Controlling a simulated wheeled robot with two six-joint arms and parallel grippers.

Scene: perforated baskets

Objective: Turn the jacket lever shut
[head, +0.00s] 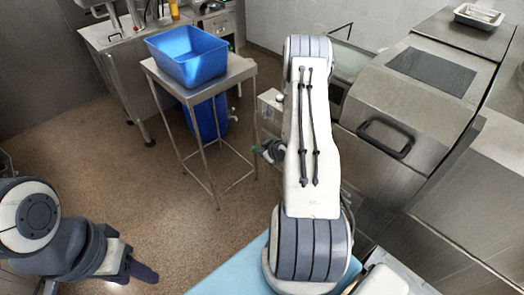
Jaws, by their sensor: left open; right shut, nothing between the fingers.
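My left gripper (135,269) is at the lower left, low over the brown floor, with its dark fingers apart and nothing between them. My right arm rises through the middle of the head view and hides much behind it. A small dark shape just left of this arm appears to be my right gripper (263,151), partly hidden and shut. It is beside a small grey metal box (269,111) with a pale knob (280,98). I cannot make out the jacket lever for certain; the arm may cover it.
A steel stand (228,78) holds a blue basket (190,56), with a blue bin (207,118) below. A large steel unit with a black handle (385,138) fills the right. A light blue surface (235,275) is at the bottom. The floor (130,180) between stand and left gripper is clear.

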